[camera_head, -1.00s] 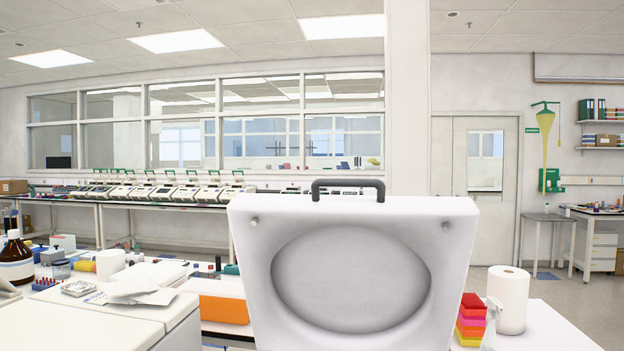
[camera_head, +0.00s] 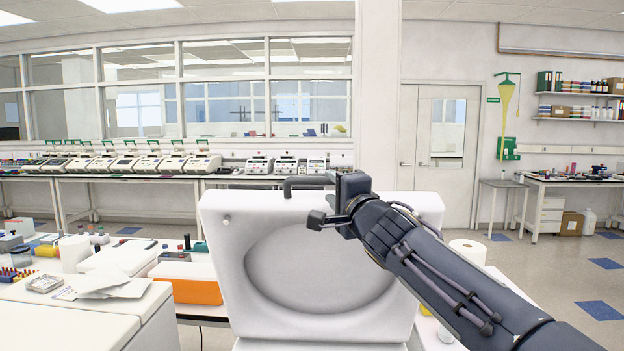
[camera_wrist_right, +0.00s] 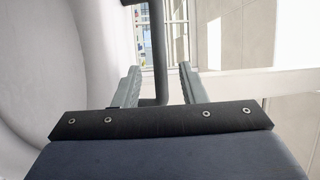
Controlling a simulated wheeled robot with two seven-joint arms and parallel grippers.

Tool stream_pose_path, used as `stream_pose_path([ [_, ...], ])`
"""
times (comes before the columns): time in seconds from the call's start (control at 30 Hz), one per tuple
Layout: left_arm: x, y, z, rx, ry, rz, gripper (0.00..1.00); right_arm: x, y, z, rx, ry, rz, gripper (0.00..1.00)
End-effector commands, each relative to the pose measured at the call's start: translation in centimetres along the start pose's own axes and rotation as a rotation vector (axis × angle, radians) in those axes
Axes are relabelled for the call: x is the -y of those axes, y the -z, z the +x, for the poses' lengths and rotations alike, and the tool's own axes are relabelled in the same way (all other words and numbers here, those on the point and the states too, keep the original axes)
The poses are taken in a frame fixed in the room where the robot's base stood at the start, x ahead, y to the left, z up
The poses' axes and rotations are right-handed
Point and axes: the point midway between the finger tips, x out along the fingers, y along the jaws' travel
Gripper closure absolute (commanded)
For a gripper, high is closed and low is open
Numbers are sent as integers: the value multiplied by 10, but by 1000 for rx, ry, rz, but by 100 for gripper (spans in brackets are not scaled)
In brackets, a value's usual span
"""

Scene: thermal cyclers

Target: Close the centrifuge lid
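The centrifuge lid (camera_head: 315,270) stands upright and open in the middle of the head view, its round recessed inner side facing me. A dark bar handle (camera_head: 302,182) sits on its top edge. My right gripper (camera_head: 340,195) is at the handle's right end and partly covers it. In the right wrist view, the fingers of my right gripper (camera_wrist_right: 160,82) are open and apart, with the dark handle (camera_wrist_right: 158,55) showing between them. I cannot tell whether either finger touches it. The centrifuge body is mostly below the picture. My left gripper is not in view.
An orange box (camera_head: 187,290) and papers (camera_head: 112,280) lie left of the lid. A white paper roll (camera_head: 467,252) stands right of it, partly behind my arm. Benches with thermal cyclers (camera_head: 110,164) run along the back wall.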

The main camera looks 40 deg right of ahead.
Motion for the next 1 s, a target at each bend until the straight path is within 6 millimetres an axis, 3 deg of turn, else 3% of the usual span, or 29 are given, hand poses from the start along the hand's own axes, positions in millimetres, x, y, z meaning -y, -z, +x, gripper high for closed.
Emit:
stream_pose_path([
  [0.1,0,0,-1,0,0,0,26,-1,0,22,0,-3,0,62],
  [0.3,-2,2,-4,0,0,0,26,-1,0,46,0,-3,0,62],
  [0.67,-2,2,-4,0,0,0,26,-1,0,52,-1,-2,0,62],
  [0.93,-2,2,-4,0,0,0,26,-1,0,52,0,-2,0,96],
  [1.0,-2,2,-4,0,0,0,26,-1,0,52,0,-2,0,100],
])
